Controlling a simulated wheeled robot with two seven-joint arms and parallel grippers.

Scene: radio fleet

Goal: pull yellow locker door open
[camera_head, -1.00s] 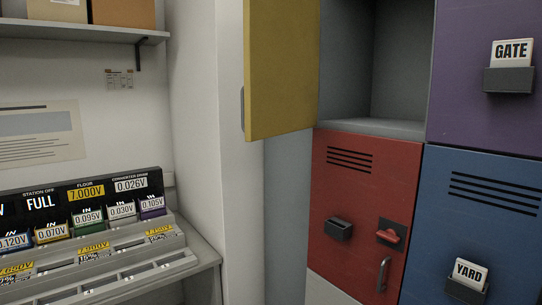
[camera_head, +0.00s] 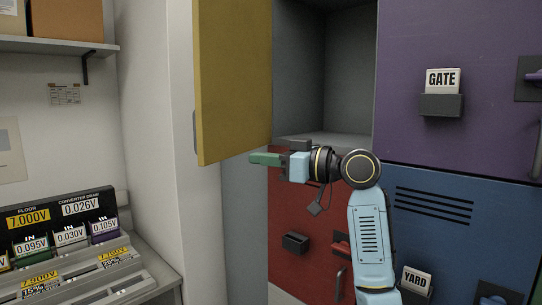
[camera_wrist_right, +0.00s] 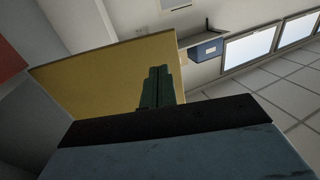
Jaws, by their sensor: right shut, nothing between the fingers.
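The yellow locker door (camera_head: 231,80) stands swung open, to the left of its grey, empty-looking compartment (camera_head: 345,85). A handle (camera_head: 194,131) shows at the door's left edge. My right gripper (camera_head: 252,159) is shut and empty, its green fingers pointing left near the door's lower right corner. In the right wrist view the shut fingers (camera_wrist_right: 158,85) appear in front of the yellow door panel (camera_wrist_right: 100,80). I cannot tell whether they touch it. My left gripper is in neither view.
A red locker (camera_head: 300,215) is below the open compartment, partly behind my right arm. A purple locker (camera_head: 470,70) with a GATE card and a blue locker (camera_head: 450,215) with a YARD card are at the right. A bench with battery-like units (camera_head: 70,236) stands at the left.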

